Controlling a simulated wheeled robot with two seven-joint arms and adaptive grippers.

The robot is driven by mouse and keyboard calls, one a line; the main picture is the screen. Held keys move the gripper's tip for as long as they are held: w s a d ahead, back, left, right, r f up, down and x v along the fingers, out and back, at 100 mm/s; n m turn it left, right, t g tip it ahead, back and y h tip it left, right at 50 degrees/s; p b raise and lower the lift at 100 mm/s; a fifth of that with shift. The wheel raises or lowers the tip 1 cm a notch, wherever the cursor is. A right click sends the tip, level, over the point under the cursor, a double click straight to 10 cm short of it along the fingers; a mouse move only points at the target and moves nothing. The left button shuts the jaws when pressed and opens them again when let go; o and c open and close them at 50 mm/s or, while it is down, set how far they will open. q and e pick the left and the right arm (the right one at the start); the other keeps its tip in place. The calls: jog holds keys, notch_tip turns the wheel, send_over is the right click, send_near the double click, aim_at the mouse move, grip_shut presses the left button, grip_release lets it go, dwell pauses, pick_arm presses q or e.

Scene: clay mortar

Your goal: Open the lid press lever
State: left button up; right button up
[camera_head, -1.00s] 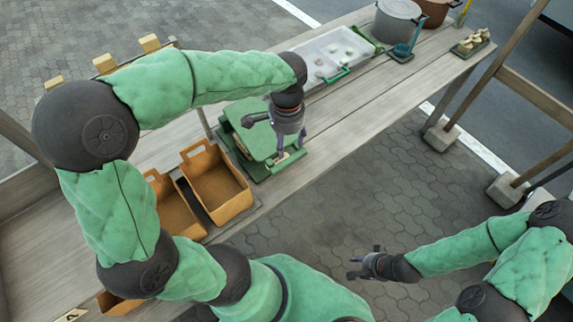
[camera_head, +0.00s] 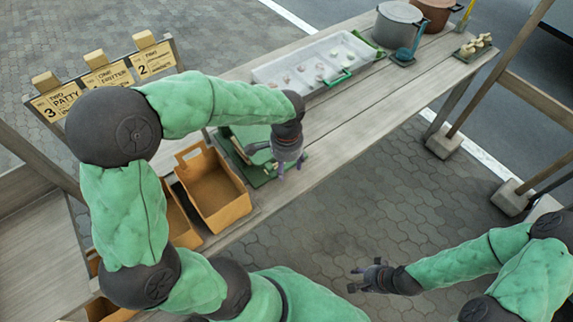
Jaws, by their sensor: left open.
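The green press (camera_head: 240,157) stands on the wooden bench, left of the middle of the head view. My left forearm and gripper cover much of it, so I cannot make out its lever or tell how its lid stands. My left gripper (camera_head: 289,170) is open, with its fingers pointing down at the right side of the press, near the bench's front edge. I cannot tell whether it touches the press. My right gripper (camera_head: 355,279) looks open and empty, over the pavement in front of the bench.
Orange-brown bins (camera_head: 222,201) stand just left of the press. A white tray (camera_head: 290,68) with small pieces lies behind it. A grey pot (camera_head: 397,24), a brown pot (camera_head: 436,12) and a small green tray (camera_head: 472,48) sit further right. The bench front between is clear.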

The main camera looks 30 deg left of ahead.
pick_arm(q)
grip_shut()
jog(key=shift+r, duration=0.1)
